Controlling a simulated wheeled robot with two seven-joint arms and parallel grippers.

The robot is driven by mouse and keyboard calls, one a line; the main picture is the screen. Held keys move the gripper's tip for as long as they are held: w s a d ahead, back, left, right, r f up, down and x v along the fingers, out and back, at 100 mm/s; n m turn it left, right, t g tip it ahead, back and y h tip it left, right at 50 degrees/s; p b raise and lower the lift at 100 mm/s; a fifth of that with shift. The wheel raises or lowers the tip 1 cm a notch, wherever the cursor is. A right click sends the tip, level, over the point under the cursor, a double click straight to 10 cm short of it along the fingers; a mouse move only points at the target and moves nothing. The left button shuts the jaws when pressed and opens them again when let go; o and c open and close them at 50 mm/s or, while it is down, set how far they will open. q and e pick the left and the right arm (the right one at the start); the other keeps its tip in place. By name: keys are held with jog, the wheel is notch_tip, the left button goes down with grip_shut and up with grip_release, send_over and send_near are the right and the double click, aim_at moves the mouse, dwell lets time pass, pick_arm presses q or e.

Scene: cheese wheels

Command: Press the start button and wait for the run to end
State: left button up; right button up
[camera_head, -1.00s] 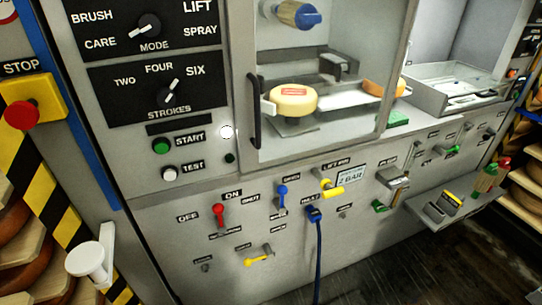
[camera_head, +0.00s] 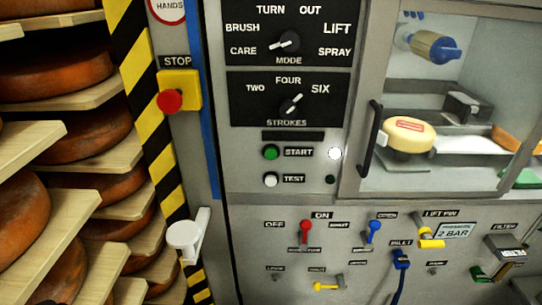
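The green start button (camera_head: 271,153) is on the machine's grey front panel, left of the START label. A white test button (camera_head: 270,180) sits below it. A bright white round lamp (camera_head: 335,154) is to the right of the START label, with a small dark round spot below it. The mode knob (camera_head: 289,41) has its white mark towards CARE. The strokes knob (camera_head: 291,104) has its mark to the upper right, towards SIX. A yellow cheese wheel (camera_head: 410,137) is behind the clear door with a black handle (camera_head: 371,139). Neither gripper is in view.
A red stop button (camera_head: 170,101) on a yellow box is left of the panel. Below it, a white round knob (camera_head: 184,235) sticks out. Shelves of cheese wheels (camera_head: 72,130) fill the left side. Red (camera_head: 306,229) and blue (camera_head: 374,228) levers and a blue hose (camera_head: 401,262) are below the door.

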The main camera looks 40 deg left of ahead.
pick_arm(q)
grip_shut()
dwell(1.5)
